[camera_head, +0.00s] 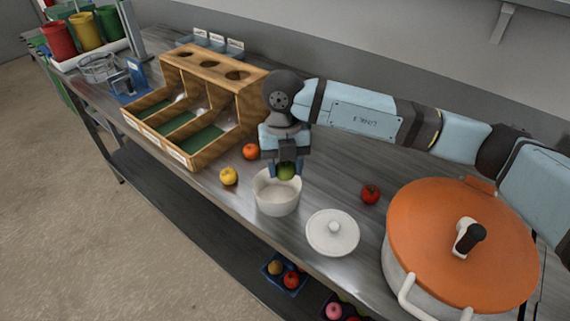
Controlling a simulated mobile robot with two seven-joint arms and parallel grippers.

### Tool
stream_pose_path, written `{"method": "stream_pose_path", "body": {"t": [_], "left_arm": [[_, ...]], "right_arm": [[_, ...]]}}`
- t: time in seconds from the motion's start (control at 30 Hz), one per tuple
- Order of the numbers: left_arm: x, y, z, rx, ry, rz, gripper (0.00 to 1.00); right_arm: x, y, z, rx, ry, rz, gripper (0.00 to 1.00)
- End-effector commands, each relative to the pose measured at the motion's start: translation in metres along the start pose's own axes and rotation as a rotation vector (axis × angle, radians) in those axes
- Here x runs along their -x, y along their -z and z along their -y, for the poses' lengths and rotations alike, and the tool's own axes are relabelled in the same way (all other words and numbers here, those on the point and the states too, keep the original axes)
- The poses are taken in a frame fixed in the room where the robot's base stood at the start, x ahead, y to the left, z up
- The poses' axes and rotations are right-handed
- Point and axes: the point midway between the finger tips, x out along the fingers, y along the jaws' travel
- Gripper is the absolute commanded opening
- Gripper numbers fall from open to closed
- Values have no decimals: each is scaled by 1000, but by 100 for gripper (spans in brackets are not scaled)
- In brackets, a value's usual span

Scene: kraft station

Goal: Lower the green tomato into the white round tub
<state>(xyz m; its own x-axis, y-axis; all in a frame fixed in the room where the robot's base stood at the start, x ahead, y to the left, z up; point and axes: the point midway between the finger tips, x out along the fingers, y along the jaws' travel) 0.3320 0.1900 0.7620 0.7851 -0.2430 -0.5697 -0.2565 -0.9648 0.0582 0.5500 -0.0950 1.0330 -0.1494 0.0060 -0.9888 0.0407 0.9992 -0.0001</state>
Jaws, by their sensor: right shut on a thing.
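The green tomato (287,171) is held between the fingers of my right gripper (286,174), which points down. My right arm comes in from the right. The white round tub (277,198) stands open on the metal counter, directly below the gripper in the picture. The tomato shows at the tub's back rim; whether it is above the rim or slightly inside, I cannot tell. A white round lid with a knob (332,236) lies on the counter to the right of the tub. My left gripper is not in view.
A yellow fruit (229,176) and an orange one (250,151) lie left of the tub. A red tomato (370,193) lies to its right. A large pot with an orange lid (440,230) fills the right side. A wooden sorting box (190,105) stands at the left.

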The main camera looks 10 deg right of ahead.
Motion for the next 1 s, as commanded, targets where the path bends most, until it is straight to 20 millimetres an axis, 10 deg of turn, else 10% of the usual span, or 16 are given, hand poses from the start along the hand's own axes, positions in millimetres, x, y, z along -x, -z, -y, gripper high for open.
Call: {"method": "stream_pose_path", "body": {"t": [1.0], "left_arm": [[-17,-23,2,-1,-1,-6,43]], "right_arm": [[-45,-7,0,0,0,0,23]]}}
